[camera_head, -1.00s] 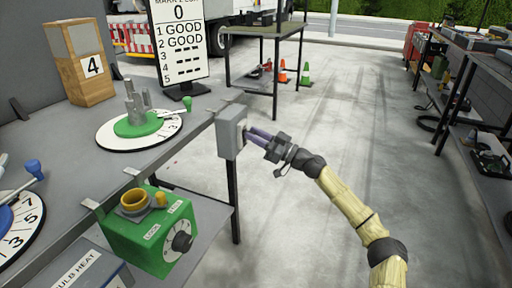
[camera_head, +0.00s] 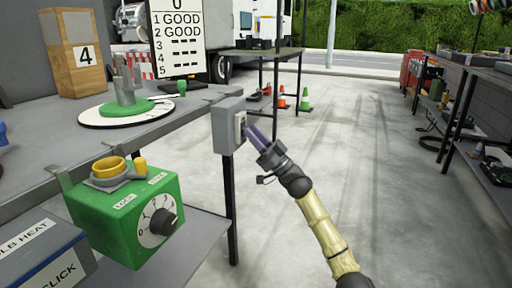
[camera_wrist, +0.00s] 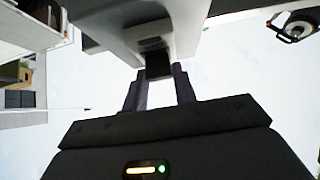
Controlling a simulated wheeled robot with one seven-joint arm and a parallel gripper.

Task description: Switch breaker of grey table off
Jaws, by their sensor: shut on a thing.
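The breaker is a grey box (camera_head: 228,125) fixed at the right end of the grey table (camera_head: 190,112), with a pale switch plate on its right side. My gripper (camera_head: 249,131) is at that plate, its purple-grey fingers reaching up and left to it. In the wrist view the breaker's housing (camera_wrist: 150,22) is at the top, with a dark switch lever (camera_wrist: 158,66) below it. My gripper (camera_wrist: 159,84) is shut on this lever, one finger on each side. The lever's exact position is hard to tell in the head view.
A green box with a dial (camera_head: 130,212) hangs on the table's front edge, left of my arm. A round green-and-white dial (camera_head: 120,110), a wooden box marked 4 (camera_head: 72,55) and a score board (camera_head: 178,45) stand on the table. The floor to the right is clear.

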